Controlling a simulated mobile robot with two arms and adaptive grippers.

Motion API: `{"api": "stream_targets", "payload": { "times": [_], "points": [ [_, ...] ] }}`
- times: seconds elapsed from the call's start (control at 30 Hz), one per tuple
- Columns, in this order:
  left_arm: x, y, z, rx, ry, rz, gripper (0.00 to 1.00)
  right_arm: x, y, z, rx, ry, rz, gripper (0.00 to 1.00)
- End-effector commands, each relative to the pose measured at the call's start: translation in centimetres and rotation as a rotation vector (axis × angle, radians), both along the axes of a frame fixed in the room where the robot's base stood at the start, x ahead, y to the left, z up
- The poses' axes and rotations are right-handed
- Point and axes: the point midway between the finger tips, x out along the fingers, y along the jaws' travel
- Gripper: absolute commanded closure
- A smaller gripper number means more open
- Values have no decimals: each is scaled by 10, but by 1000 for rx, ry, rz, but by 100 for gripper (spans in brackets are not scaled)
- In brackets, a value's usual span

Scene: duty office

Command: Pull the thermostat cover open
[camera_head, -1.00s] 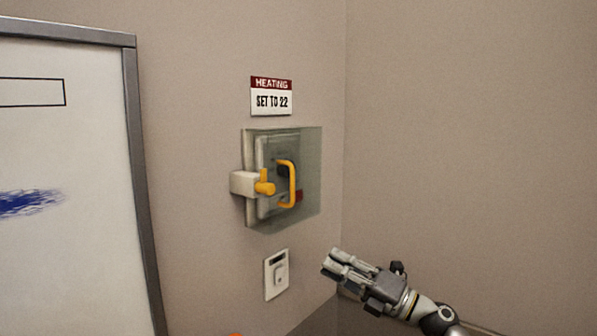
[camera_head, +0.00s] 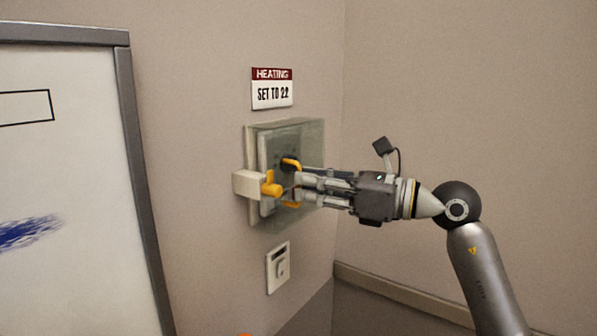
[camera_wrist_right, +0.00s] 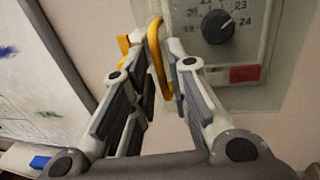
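The thermostat cover (camera_head: 313,136) is a clear box on the wall and looks closed. Its yellow bar handle (camera_head: 291,163) is partly hidden behind my right gripper (camera_head: 299,188). In the right wrist view the handle (camera_wrist_right: 156,50) stands between the two fingertips of that gripper (camera_wrist_right: 158,50), with a gap between the fingers, so the gripper is open around it. Behind the clear cover, a dark dial (camera_wrist_right: 217,26) with numbers shows. A white block (camera_head: 247,184) with a yellow lever (camera_head: 271,188) sits at the cover's left edge. My left gripper is not in view.
A "HEATING SET TO 22" sign (camera_head: 272,89) is on the wall above the cover. A white switch plate (camera_head: 278,267) is below it. A framed whiteboard (camera_head: 70,160) is at left. The room corner is just right of the cover; the right wall is bare.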

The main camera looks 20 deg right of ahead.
Motion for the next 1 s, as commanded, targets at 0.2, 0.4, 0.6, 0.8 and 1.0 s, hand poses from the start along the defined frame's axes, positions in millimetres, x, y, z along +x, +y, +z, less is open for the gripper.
{"api": "stream_targets", "payload": {
  "times": [0.2, 0.4, 0.6, 0.8, 1.0],
  "points": [
    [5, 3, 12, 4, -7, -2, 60, 16, 18, 1, 1, 2, 1, 83],
    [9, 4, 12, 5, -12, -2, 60, 18, 21, 0, 1, 1, 1, 83],
    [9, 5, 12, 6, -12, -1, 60, 18, 21, 0, 1, 1, 0, 90],
    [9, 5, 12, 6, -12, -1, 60, 18, 21, 0, 1, 1, 0, 100],
    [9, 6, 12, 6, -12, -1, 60, 18, 20, 0, 2, 1, 0, 100]
  ]
}}
